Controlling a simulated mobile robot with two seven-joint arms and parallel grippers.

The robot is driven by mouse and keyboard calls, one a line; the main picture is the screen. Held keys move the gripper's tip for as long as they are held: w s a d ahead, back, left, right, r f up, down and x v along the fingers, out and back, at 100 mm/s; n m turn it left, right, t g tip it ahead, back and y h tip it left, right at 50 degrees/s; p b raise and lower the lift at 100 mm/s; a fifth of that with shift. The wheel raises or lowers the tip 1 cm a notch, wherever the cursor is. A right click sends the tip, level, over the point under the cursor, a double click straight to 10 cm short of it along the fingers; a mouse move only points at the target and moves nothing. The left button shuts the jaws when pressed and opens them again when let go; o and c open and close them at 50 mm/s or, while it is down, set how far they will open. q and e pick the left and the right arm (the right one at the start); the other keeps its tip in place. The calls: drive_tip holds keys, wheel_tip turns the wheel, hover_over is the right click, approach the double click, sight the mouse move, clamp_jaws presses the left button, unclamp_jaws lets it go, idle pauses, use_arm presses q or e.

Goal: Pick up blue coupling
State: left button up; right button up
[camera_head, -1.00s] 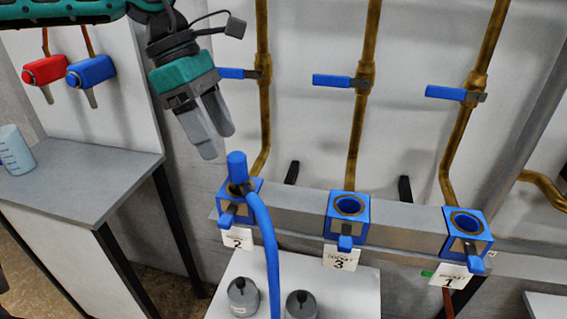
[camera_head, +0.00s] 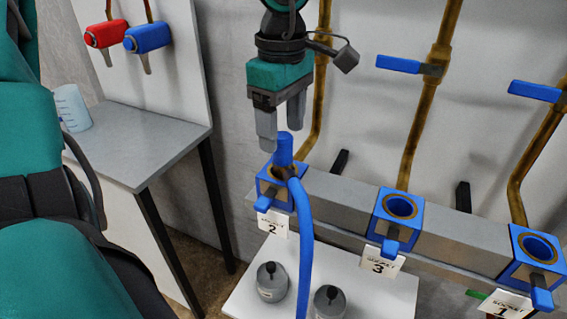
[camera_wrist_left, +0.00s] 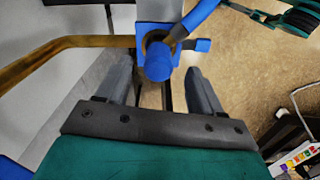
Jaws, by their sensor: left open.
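The blue coupling (camera_head: 283,149) stands upright at socket 2 (camera_head: 268,190), with a blue hose (camera_head: 305,245) running down from it. In the left wrist view the coupling (camera_wrist_left: 159,62) shows between the two fingers, towards their tips. My left gripper (camera_head: 281,140) is open and points down just above and around the coupling's top. In the left wrist view the left gripper (camera_wrist_left: 160,75) has a finger on each side of the coupling with gaps visible. Whether a finger touches it cannot be told. My right gripper is not in view.
Socket 3 (camera_head: 400,207) and socket 1 (camera_head: 537,246) stand empty along the grey rail (camera_head: 345,212). Brass pipes (camera_head: 425,110) with blue valve handles rise behind. Two grey weights (camera_head: 271,280) stand on a white surface below. A side table (camera_head: 140,140) holds a beaker (camera_head: 72,108).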

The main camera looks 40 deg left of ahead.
sight(282, 135)
use_arm(q)
wheel_tip(282, 135, down, 4)
drive_tip(key=shift+w+f, duration=0.1)
drive_tip(key=shift+f, duration=0.05)
drive_tip(key=shift+c, duration=0.4)
clamp_jaws()
